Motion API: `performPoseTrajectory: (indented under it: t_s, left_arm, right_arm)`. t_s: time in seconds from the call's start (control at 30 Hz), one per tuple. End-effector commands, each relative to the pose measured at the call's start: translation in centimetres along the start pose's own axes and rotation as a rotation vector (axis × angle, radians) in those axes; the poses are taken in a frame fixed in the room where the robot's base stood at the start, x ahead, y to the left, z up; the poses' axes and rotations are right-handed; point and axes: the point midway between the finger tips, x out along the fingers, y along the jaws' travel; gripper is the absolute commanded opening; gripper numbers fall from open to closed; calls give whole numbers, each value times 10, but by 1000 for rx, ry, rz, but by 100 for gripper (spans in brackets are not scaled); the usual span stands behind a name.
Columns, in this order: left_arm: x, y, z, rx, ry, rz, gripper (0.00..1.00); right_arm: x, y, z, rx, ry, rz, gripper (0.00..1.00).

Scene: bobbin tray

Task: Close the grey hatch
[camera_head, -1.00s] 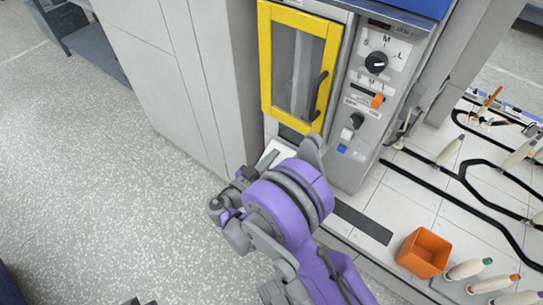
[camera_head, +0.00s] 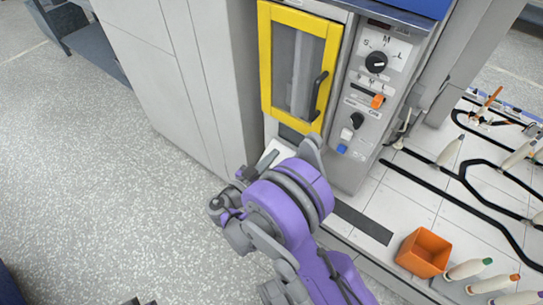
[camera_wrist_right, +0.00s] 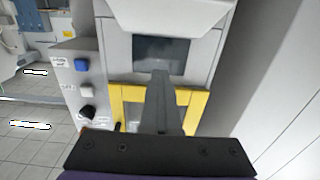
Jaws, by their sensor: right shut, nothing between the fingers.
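The grey hatch (camera_head: 279,151) sits low on the machine, below the yellow-framed door (camera_head: 266,70). It stands open as a light flap sticking out under a dark opening (camera_head: 289,135). My right wrist hides part of it in the head view. In the right wrist view, where the machine appears upside down, the flap (camera_wrist_right: 170,15) is at the top, beyond the dark opening (camera_wrist_right: 160,55). My right gripper (camera_head: 312,142) is shut and empty in front of the machine. Its fingers (camera_wrist_right: 160,80) overlap the opening's edge in the wrist view; contact cannot be told. My left gripper is not in view.
A control panel (camera_head: 358,110) with knobs and buttons is right of the yellow-framed door. Grey cabinets (camera_head: 175,70) stand left of the machine. An orange bin (camera_head: 423,252) and several bobbins lie on the right. The speckled floor (camera_head: 100,200) at left is clear.

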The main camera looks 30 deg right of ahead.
Motion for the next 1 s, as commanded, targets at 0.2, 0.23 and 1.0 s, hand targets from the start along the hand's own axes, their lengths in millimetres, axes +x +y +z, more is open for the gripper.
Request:
performPoseTrajectory:
  t_s: [0.2, 0.23, 1.0]
  left_arm:
    - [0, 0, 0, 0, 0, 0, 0]
    - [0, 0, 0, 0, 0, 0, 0]
    - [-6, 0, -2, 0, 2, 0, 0]
  right_arm:
    - [0, 0, 0, 0, 0, 0, 32]
    - [0, 0, 0, 0, 0, 0, 37]
    - [-50, -1, -1, 1, -1, -6, 64]
